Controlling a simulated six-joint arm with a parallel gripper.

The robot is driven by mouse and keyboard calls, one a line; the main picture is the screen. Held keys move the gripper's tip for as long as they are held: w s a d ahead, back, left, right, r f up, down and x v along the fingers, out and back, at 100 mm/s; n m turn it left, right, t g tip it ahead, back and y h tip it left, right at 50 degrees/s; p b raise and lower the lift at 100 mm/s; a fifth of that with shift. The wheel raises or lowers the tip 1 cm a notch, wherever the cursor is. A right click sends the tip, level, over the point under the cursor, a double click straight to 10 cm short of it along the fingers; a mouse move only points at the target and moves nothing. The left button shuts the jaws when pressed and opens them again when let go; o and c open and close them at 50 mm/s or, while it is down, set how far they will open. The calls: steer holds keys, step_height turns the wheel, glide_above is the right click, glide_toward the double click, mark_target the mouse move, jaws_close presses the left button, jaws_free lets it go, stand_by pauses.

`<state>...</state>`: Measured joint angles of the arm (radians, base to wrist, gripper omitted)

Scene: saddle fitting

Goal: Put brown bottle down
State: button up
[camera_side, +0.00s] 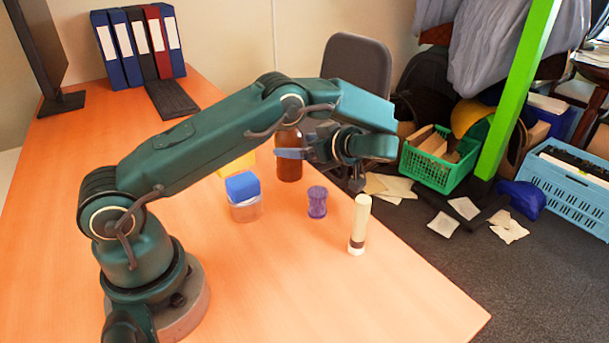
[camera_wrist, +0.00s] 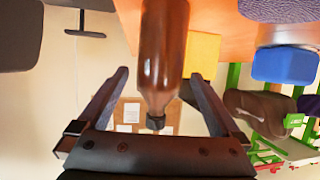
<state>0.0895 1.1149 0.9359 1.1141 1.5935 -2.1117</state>
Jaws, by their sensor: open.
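The brown bottle (camera_side: 289,168) stands upright on the orange table, partly hidden behind my gripper and arm. In the wrist view the brown bottle (camera_wrist: 163,45) appears upside down, its dark-capped neck pointing toward the palm. My gripper (camera_side: 292,153) reaches in from the right at the bottle's upper part. In the wrist view my gripper (camera_wrist: 157,78) is open, with one finger on each side of the bottle. Gaps show between both fingers and the neck. The bottle's base is out of the wrist view.
A blue-lidded clear container (camera_side: 244,208), a purple jar (camera_side: 317,202) and a pale tube (camera_side: 359,225) stand near the bottle. A yellow block (camera_side: 236,165) is partly hidden behind my arm. The table's front (camera_side: 340,300) is clear. Its right edge is near the tube.

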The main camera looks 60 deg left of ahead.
mark_target(297, 143)
steer(key=v, duration=0.4)
steer(key=shift+d+r, duration=0.1)
steer(key=shift+d, duration=0.15)
steer(key=shift+s+d+r+m+h, duration=0.1)
steer(key=shift+d+r+m+h, duration=0.2)
steer(key=shift+r+m, duration=0.15)
steer(key=s+d+r+m+t+h, duration=0.3)
steer(key=s+d+m+h, duration=0.3)
steer(key=s+m, duration=0.3)
steer(key=s+d+r+m+t+h, duration=0.3)
steer(key=s+d+m+h, duration=0.3)
steer(key=s+m, duration=0.4)
steer(key=shift+d+t+h, duration=0.4)
steer(key=shift+d+t, duration=0.45)
steer(key=shift+t, duration=0.05)
